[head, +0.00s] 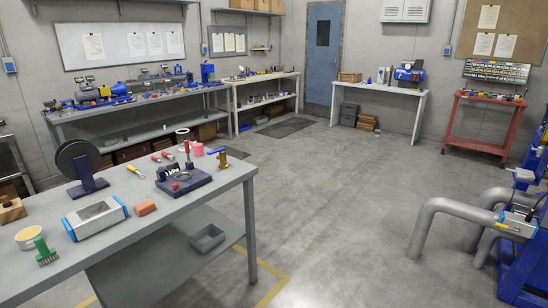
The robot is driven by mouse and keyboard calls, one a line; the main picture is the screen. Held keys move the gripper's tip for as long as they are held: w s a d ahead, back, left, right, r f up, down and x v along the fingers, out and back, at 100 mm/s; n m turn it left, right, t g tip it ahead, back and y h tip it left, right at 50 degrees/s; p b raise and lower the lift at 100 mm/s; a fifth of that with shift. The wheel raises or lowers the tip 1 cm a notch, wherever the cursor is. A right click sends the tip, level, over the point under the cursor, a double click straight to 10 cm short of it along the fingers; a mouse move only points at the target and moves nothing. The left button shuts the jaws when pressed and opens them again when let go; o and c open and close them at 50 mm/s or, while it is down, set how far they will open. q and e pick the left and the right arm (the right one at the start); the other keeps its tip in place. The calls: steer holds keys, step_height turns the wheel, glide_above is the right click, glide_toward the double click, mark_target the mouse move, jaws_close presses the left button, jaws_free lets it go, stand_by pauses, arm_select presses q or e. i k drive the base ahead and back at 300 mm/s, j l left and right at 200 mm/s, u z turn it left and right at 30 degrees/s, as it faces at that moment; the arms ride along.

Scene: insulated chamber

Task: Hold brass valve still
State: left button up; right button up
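A brass valve (222,161) with a blue lever handle (216,151) stands at the far right corner of the grey workbench (190,220). It looks upright and nothing is seen touching its right side. Neither of my grippers is in view.
Grey pipes (430,220) stand at right. The middle floor is clear.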

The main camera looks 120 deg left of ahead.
mark_target(215, 152)
steer(key=u, duration=4.3)
steer(key=i+j+z, duration=0.1)
steer(key=i+j, duration=0.2)
steer(key=i, duration=0.15)
steer(key=i+j, duration=0.3)
steer(key=i, duration=0.2)
steer(key=i+l+u, duration=0.2)
steer(key=u, duration=0.3)
steer(key=i+l+u, duration=0.1)
steer(key=l+u, duration=0.2)
steer(key=u, duration=0.2)
steer(key=i+l+u, duration=0.15)
steer(key=l, duration=0.3)
steer(key=l+u, duration=0.2)
steer(key=l, duration=0.25)
steer(key=i, duration=0.05)
